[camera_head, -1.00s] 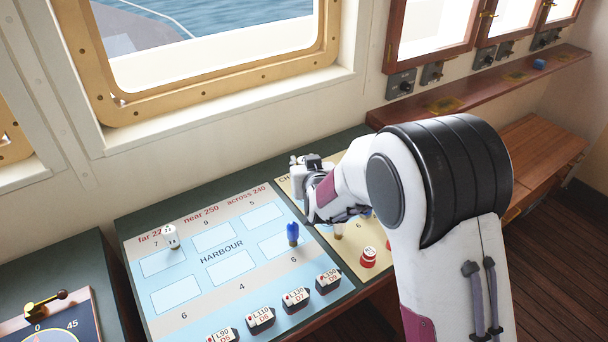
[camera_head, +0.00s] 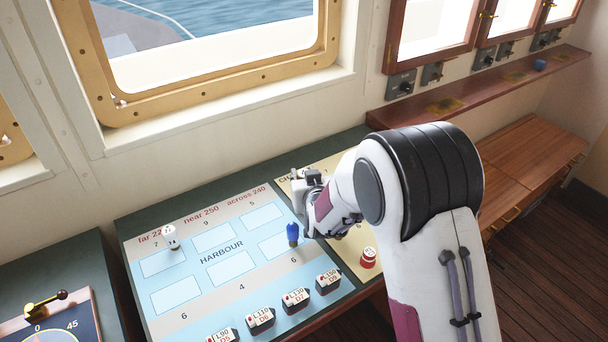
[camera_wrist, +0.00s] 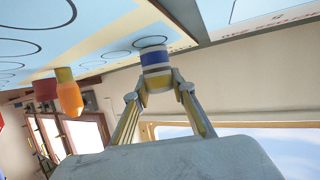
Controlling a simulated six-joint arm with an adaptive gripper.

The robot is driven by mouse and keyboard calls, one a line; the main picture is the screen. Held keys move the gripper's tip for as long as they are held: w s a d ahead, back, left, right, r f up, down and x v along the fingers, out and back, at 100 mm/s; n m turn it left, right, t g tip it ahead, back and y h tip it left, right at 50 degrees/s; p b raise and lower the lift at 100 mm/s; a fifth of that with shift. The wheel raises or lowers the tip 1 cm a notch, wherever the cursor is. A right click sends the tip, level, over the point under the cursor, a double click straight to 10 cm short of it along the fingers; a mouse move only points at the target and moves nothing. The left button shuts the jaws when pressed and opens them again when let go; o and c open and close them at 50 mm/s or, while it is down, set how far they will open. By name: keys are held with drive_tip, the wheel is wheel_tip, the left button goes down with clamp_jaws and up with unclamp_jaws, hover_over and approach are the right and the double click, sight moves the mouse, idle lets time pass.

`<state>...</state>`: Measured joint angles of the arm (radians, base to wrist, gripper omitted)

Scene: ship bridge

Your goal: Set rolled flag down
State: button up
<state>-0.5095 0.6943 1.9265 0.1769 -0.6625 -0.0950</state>
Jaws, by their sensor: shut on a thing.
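In the wrist view, my gripper (camera_wrist: 160,85) is shut on a rolled flag (camera_wrist: 156,62), a short cylinder with white, blue and yellow bands. Its far end is at or very near a dark ring on the light-blue and cream board (camera_wrist: 110,30); I cannot tell whether it touches. In the head view, my gripper (camera_head: 303,190) is low over the seam between the blue HARBOUR board (camera_head: 222,282) and the cream board (camera_head: 375,278). The held flag cannot be made out there.
A blue piece (camera_head: 292,234) and a white piece (camera_head: 170,237) stand on the HARBOUR board. Several labelled blocks (camera_head: 260,319) line its front. A red-and-white piece (camera_head: 368,258) stands on the cream board. Red (camera_wrist: 44,89) and orange (camera_wrist: 70,98) pieces show in the wrist view.

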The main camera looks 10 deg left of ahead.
drive_tip(key=shift+f, duration=0.1)
drive_tip(key=o, duration=0.9)
drive_tip(key=shift+o, duration=0.2)
drive_tip(key=shift+s+r, duration=0.1)
drive_tip(key=shift+r, duration=0.1)
drive_tip(key=shift+s+d+r, duration=0.2)
drive_tip(key=shift+s, duration=0.2)
drive_tip(key=shift+v, duration=5.45)
drive_tip(key=shift+d, duration=0.1)
